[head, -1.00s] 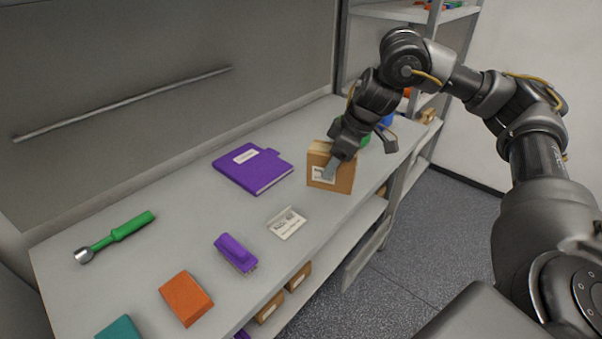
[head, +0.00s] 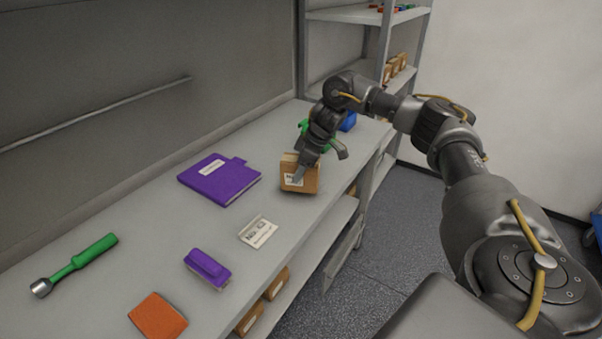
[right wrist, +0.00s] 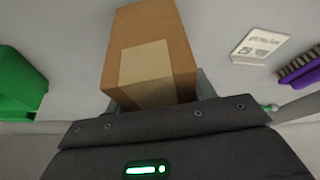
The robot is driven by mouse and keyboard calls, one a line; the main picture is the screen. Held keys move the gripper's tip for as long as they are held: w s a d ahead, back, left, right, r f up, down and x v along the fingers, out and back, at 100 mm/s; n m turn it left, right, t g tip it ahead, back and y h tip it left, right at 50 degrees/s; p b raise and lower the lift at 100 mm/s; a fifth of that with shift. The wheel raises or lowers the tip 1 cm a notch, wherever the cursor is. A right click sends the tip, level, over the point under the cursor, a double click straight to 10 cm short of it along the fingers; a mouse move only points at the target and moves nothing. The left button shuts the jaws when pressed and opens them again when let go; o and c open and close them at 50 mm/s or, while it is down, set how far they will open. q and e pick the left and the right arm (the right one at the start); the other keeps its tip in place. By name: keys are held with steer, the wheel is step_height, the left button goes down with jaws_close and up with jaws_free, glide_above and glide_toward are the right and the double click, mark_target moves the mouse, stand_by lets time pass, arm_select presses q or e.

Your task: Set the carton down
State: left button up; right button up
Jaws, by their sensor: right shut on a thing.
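The carton (head: 307,184) is a small brown box with a white label, near the front edge of the grey worktop (head: 318,217). My right gripper (head: 298,174) comes down on it from above and is shut on it. In the right wrist view the carton (right wrist: 150,50) shows a pale tape patch and sits at the jaws (right wrist: 155,103). I cannot tell whether its base touches the worktop. My left gripper is not in view.
A purple folder (head: 219,180), a white card (head: 258,232), a purple brush (head: 207,267), an orange block (head: 158,317) and a green-handled tool (head: 75,266) lie to the left. Green (right wrist: 18,85) and blue (head: 348,121) things stand behind the gripper. More cartons (head: 277,283) sit on the lower shelf.

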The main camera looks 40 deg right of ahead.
step_height(320, 180, down, 2)
steer(key=shift+d+f, duration=0.1)
steer(key=shift+f, duration=0.05)
steer(key=o, duration=1.1)
steer(key=shift+f, duration=0.1)
